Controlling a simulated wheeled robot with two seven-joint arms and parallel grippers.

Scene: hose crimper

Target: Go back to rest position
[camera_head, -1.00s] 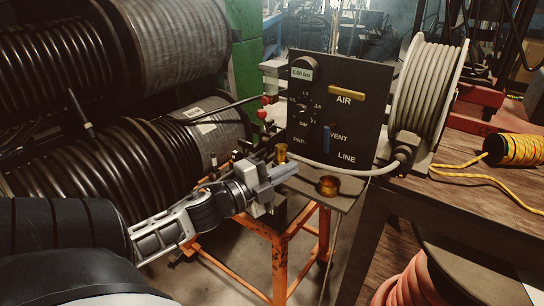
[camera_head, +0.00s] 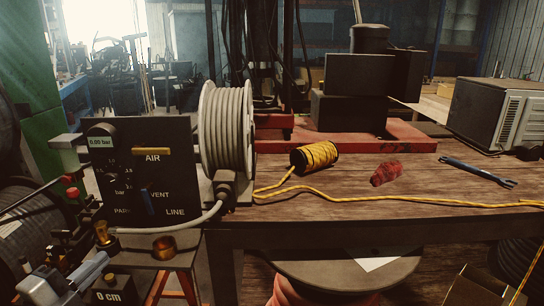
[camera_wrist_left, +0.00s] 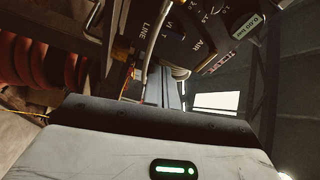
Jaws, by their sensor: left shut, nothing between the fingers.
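My left gripper (camera_head: 92,268) is at the lower left of the head view, in front of and below the black control panel (camera_head: 178,165). Its fingers are shut with nothing between them. In the left wrist view the closed fingers (camera_wrist_left: 166,88) point toward the panel (camera_wrist_left: 190,35), which looks tilted there. A brass fitting (camera_head: 102,232) stands just behind the gripper, and a brass cup (camera_head: 164,247) sits on the stand to its right. I cannot tell whether the gripper touches anything. My right gripper is not in view.
A reel of grey hose (camera_head: 227,130) stands beside the panel. The wooden bench (camera_head: 330,205) holds a yellow cord spool (camera_head: 314,157), a red bundle (camera_head: 386,173) and a blue wrench (camera_head: 478,171). Black hose coils (camera_head: 40,225) stand at the left.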

